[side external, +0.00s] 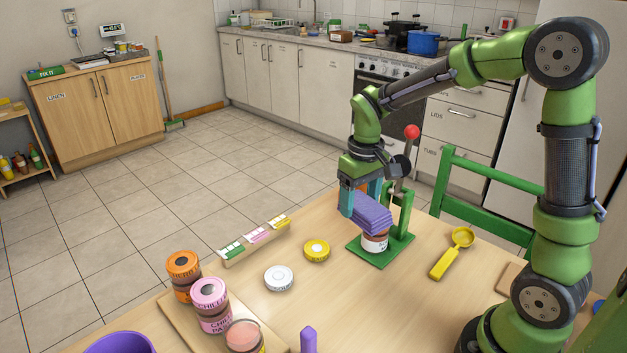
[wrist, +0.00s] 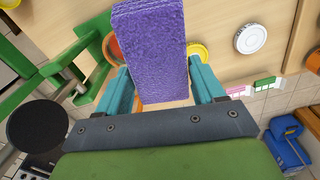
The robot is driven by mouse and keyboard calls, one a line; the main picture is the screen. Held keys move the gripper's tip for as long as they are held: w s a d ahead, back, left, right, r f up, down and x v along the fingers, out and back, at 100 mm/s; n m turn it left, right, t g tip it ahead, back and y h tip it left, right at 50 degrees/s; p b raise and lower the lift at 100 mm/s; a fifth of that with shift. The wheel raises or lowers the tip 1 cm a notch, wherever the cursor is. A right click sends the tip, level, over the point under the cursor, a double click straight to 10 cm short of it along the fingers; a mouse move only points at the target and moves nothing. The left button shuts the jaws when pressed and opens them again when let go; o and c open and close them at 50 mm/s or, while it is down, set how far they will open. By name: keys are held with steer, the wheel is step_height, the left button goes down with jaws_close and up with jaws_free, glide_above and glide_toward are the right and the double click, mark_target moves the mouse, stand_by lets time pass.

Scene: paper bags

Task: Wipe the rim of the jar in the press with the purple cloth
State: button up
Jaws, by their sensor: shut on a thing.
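My gripper (side external: 360,196) has teal fingers and is shut on the folded purple cloth (side external: 371,212). In the wrist view the cloth (wrist: 150,47) sits between the two fingers (wrist: 165,88). The jar (side external: 375,243), with a white label and reddish contents, stands upright on the base of the green press (side external: 398,235). The cloth is directly over the jar's top and hides its rim in the side view. I cannot tell whether the cloth touches the rim. In the wrist view an orange-red edge of the jar (wrist: 113,48) shows beside the cloth.
A yellow lid (side external: 317,250) and a white lid (side external: 279,278) lie left of the press. A yellow scoop (side external: 452,252) lies right of it. A rack of labels (side external: 254,241) is behind the lids. Stacked jars (side external: 210,304) stand on a board at front left. The press lever has a red knob (side external: 411,132).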

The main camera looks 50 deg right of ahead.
mark_target(373, 199)
steer(key=shift+d+r+n, duration=1.2)
steer(key=shift+d, duration=1.4)
steer(key=shift+w+f, duration=0.1)
steer(key=shift+f, duration=2.65)
steer(key=shift+f, duration=0.6)
steer(key=shift+w, duration=0.2)
steer(key=shift+w, duration=0.4)
steer(key=shift+a, duration=0.1)
steer(key=shift+s+a, duration=0.15)
steer(key=shift+a, duration=0.15)
